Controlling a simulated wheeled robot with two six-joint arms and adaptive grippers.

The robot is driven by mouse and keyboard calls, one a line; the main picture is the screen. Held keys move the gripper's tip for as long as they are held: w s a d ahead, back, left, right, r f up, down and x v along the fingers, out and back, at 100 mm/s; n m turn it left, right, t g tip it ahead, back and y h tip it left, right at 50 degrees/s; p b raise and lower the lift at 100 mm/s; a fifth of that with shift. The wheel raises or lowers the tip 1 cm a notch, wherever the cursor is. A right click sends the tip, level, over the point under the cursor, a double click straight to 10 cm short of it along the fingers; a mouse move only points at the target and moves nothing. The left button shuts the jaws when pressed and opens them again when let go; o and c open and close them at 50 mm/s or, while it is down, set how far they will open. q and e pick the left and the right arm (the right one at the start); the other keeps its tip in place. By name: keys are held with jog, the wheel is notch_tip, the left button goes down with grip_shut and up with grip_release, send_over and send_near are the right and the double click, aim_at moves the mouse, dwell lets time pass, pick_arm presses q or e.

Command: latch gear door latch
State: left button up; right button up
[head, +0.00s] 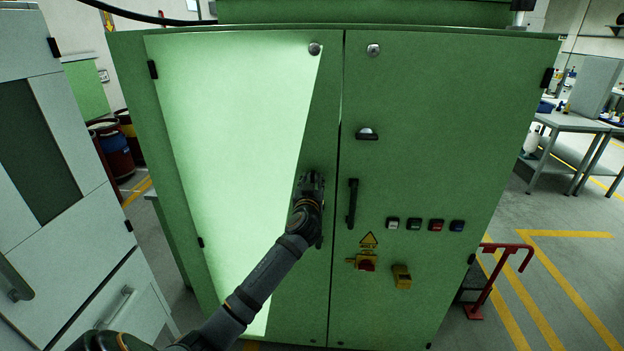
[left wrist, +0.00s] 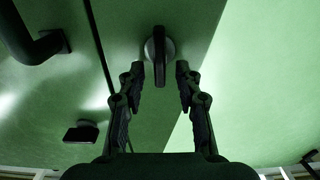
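The green cabinet has a left door (head: 240,130) and a right door (head: 440,120), which meet at a narrow dark seam. In the left wrist view, the latch (left wrist: 159,48) is a black lever on a round silver base on the left door. Its lever points up and down in that picture. My left gripper (left wrist: 160,76) is open, with one finger on each side of the lever's near end and visible gaps. I cannot tell whether it touches. In the head view my left gripper (head: 311,182) hides the latch. My right gripper is in neither view.
On the right door are a black bar handle (head: 352,203), several push buttons (head: 414,224), a yellow-and-red switch (head: 366,262) and a yellow box (head: 402,277). A red rail (head: 492,280) stands at right, a pale cabinet (head: 60,180) at left.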

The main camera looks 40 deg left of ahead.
pick_arm(q)
jog(key=shift+c, duration=0.4)
grip_shut()
jog(key=shift+m, duration=0.3)
jog(key=m, duration=0.7)
jog(key=shift+w+d+f, duration=0.2)
jog(key=shift+d, duration=0.2)
jog(key=m+p, duration=0.1)
jog(key=m, duration=0.2)
jog(key=m+p, duration=0.1)
jog(key=m, duration=0.2)
jog(key=f+m+p, duration=0.1)
jog(key=m, duration=0.3)
jog(key=shift+w+d+f, duration=0.1)
jog(key=shift+w+d, duration=0.05)
jog(key=shift+d, duration=0.15)
jog(key=shift+f+m, duration=0.1)
jog(key=shift+m, duration=0.2)
